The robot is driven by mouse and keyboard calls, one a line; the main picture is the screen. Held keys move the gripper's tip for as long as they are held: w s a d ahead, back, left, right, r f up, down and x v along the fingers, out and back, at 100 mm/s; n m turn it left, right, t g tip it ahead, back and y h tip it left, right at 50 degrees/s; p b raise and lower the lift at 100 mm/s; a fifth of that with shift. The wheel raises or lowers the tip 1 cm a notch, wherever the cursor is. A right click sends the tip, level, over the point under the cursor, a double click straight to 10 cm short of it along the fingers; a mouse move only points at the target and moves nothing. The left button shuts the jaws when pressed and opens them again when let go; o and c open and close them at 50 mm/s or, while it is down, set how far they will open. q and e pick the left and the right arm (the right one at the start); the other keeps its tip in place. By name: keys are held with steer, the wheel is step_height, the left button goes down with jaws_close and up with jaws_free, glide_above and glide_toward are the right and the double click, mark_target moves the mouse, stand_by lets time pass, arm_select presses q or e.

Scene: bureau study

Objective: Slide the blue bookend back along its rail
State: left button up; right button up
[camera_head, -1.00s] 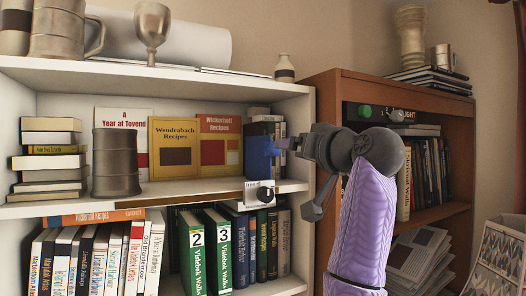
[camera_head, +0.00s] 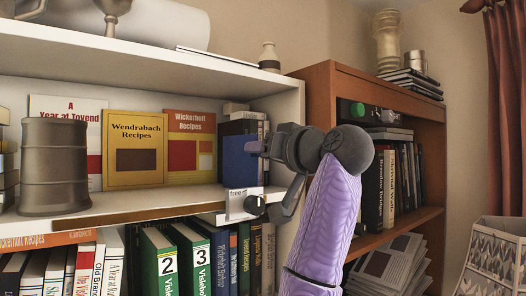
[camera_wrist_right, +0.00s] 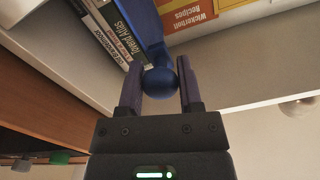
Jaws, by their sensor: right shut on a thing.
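The blue bookend (camera_head: 238,160) stands upright on the white middle shelf, at its right end, in front of dark books. My right gripper (camera_head: 263,151) reaches it from the right. In the right wrist view the bookend's blue arm ends in a round blue knob (camera_wrist_right: 158,82). My right gripper (camera_wrist_right: 160,88) is shut on this knob, with one finger on each side. A small white card reading "free" (camera_head: 242,204) hangs at the shelf edge below the bookend. The bookend's foot and any rail under it cannot be made out. My left gripper is not in view.
Recipe books (camera_head: 135,152) stand left of the bookend, and a metal canister (camera_head: 54,165) stands farther left. Books (camera_wrist_right: 112,30) are close by the knob in the wrist view. A brown bookcase (camera_head: 350,90) is at the right.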

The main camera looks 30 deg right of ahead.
jaws_close()
stand_by(1.0)
